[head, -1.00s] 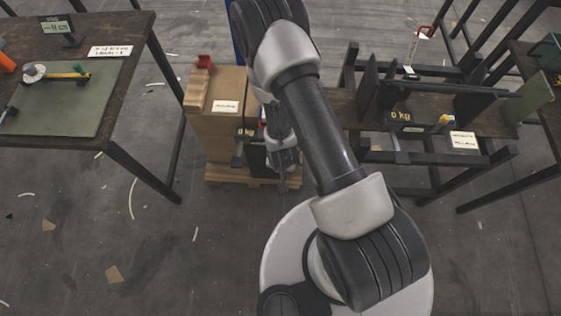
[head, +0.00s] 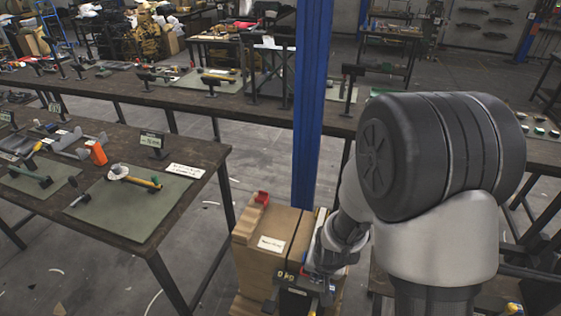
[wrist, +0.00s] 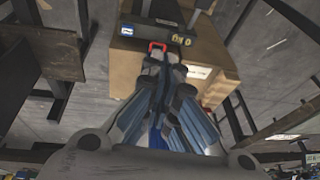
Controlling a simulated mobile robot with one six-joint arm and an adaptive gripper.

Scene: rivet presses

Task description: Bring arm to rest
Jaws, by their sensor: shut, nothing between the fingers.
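My arm fills the right side of the head view, with its large dark joint close to the camera. In the head view the fingertips are hard to make out.
A blue post (head: 311,110) stands behind the box. A table (head: 190,210) with a green mat (head: 130,212) and tools is at the left. A long bench (head: 190,100) runs across behind. Bare floor lies between the tables.

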